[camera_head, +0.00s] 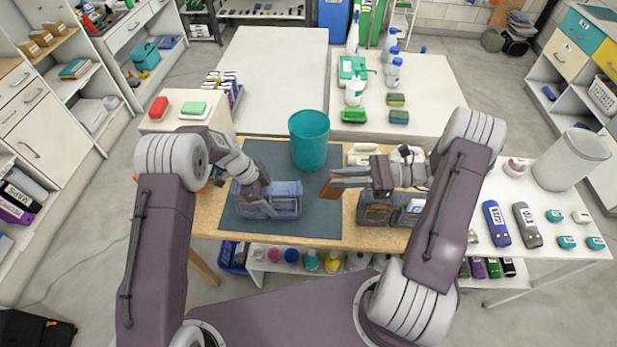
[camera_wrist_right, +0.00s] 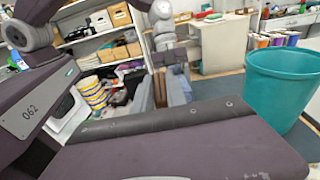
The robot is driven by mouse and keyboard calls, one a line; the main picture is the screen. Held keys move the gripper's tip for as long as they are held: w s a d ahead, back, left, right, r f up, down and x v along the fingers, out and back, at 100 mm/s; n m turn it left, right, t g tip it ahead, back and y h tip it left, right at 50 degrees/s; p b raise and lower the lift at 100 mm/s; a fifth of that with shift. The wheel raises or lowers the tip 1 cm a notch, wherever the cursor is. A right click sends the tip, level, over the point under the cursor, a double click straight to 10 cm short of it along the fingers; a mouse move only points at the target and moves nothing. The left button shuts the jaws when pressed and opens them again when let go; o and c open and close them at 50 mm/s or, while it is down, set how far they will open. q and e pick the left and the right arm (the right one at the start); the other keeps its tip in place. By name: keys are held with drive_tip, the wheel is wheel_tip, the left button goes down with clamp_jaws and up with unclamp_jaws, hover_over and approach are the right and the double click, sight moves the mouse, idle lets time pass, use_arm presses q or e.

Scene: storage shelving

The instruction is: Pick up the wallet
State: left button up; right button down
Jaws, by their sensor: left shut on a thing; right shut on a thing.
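A small brown flat thing, which looks like the wallet (camera_head: 331,187), is at the tips of my right gripper (camera_head: 338,178). The right gripper is shut on it and holds it near the right edge of the dark mat. My left gripper (camera_head: 268,208) points down at a translucent blue case (camera_head: 286,196) on the mat and is shut on it. The fingers partly cover the case.
A teal bin (camera_head: 309,140) stands at the back of the dark mat (camera_head: 265,155); it also shows in the right wrist view (camera_wrist_right: 285,88). Grey-and-black cases (camera_head: 376,209) lie right of the mat. Bottles and sponges stand on the white table behind. The mat's right front is clear.

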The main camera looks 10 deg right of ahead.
use_arm(q)
drive_tip(key=shift+f, duration=0.1)
drive_tip(key=o, duration=2)
drive_tip(key=shift+d, duration=0.1)
use_arm(e)
drive_tip(key=s+d+r+g+h, duration=0.1)
drive_tip(key=s+d+h, duration=0.1)
drive_tip(key=d, duration=0.6)
drive_tip(key=shift+d+r+h, duration=0.4)
drive_tip(key=shift+h, duration=0.2)
drive_tip(key=shift+s, duration=0.1)
use_arm(q)
drive_tip(key=v, duration=1.2)
use_arm(e)
drive_tip(key=shift+a, duration=0.1)
